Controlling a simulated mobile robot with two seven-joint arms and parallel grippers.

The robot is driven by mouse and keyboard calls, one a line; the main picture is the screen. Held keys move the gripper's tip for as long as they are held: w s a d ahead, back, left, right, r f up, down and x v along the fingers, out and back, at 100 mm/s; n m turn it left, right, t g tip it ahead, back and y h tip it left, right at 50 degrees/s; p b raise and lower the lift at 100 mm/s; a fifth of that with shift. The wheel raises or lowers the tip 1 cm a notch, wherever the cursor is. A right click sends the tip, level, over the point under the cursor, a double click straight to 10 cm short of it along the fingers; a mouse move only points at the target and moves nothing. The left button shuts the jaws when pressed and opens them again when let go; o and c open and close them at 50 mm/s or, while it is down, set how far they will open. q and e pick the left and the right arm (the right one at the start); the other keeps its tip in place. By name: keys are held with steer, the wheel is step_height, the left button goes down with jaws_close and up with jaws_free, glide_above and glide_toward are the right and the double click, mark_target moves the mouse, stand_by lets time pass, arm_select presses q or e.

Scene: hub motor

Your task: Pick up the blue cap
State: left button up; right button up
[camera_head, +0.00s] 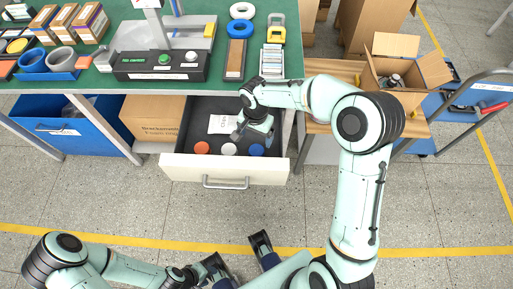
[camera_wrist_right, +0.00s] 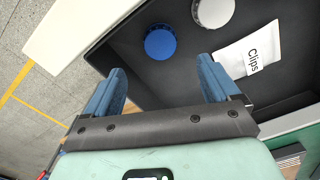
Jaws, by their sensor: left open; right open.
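The blue cap (camera_head: 256,150) lies in the open drawer (camera_head: 225,173), at the right end of a row of caps near the drawer front. In the right wrist view the blue cap (camera_wrist_right: 160,43) lies on the dark drawer floor, beyond my open fingers and apart from them. My right gripper (camera_head: 252,137) is open and empty, reaching down into the drawer just behind the blue cap. Its two blue fingers (camera_wrist_right: 165,85) show in the wrist view. My left gripper (camera_head: 237,251) is open and empty, low in front of the drawer.
A white cap (camera_head: 228,149) and an orange cap (camera_head: 201,148) lie left of the blue one. A paper labelled Clips (camera_wrist_right: 248,55) lies on the drawer floor. The green table (camera_head: 120,77) overhangs the drawer's back. A cardboard box (camera_head: 152,117) stands left of the drawer.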

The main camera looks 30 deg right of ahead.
mark_target(256, 150)
step_height(256, 150, down, 10)
steer(key=shift+w+d+f+b, duration=0.1)
steer(key=shift+d+b, duration=0.05)
steer(key=shift+b, duration=0.3)
steer(key=c, duration=1.1)
